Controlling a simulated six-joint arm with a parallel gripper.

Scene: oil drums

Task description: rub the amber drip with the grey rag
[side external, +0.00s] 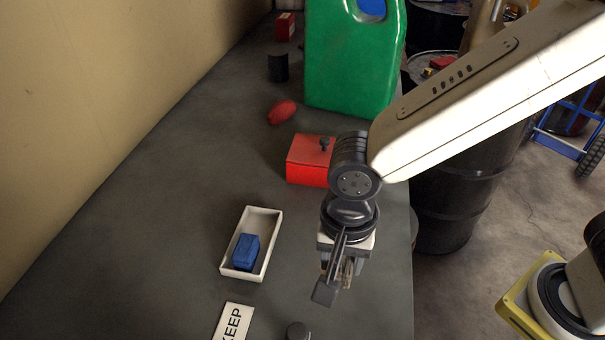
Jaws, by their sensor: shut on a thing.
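My gripper (340,282) hangs low over the right part of the dark bench top, pointing down. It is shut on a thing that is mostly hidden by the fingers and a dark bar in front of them. I cannot tell from this view whether that thing is the grey rag. A dark grey square piece shows at the lower end of the bar. I cannot make out the amber drip or a separate grey rag anywhere.
A white tray (273,246) holding a blue block (246,252) lies left of my gripper. A KEEP sign (233,322) and a dark round thing (298,331) are at the front. Behind are a red box (306,172), a red lump (282,111), a black cup (278,67) and a green jug (350,65).

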